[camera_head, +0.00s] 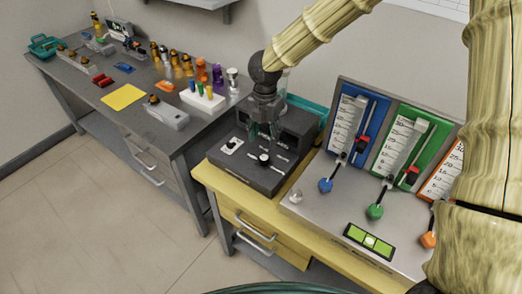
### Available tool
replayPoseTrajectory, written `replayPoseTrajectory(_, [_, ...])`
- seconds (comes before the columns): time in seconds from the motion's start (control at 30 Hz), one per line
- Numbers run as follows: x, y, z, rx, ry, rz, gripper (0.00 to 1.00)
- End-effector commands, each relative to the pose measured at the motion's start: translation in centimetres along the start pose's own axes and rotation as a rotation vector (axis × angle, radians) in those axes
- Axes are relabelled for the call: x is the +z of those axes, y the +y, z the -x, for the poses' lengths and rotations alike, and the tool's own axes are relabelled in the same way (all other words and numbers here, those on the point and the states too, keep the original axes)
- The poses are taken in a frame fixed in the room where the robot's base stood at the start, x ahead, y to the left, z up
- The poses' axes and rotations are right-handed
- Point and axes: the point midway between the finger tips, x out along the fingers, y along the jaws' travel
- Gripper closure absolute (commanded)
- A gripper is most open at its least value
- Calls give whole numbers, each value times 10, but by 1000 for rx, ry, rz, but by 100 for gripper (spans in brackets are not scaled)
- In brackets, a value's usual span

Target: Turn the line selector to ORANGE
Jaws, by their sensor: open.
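My gripper (264,136) is open and points down over a dark box-shaped device (243,173). Its fingers are just above a small black knob (264,159) on the device's sloped top; I cannot tell whether they touch it. Small white labels surround this knob, too small to read, so I cannot confirm that it is the line selector or read its setting. A second small control on a white plate (231,146) sits to its left on the same device.
Right of the device, a grey console (318,222) carries blue (326,185), green (375,211) and orange (428,239) knobs, with scales and sliders behind. A pale knob (296,196) is at its left corner. A cluttered grey bench (190,132) stands left. My arm covers the right side.

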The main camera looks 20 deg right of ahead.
Motion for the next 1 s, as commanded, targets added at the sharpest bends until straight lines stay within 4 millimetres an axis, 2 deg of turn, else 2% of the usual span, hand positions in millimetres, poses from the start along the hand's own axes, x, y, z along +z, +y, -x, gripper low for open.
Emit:
replayPoseTrajectory(0.6, [1, 0, -83, -3, 3, -2, 49])
replayPoseTrajectory(0.8, [1, 1, -98, -1, 3, -1, 49])
replayPoseTrajectory(1.0, [1, 1, -102, -1, 3, -1, 49])
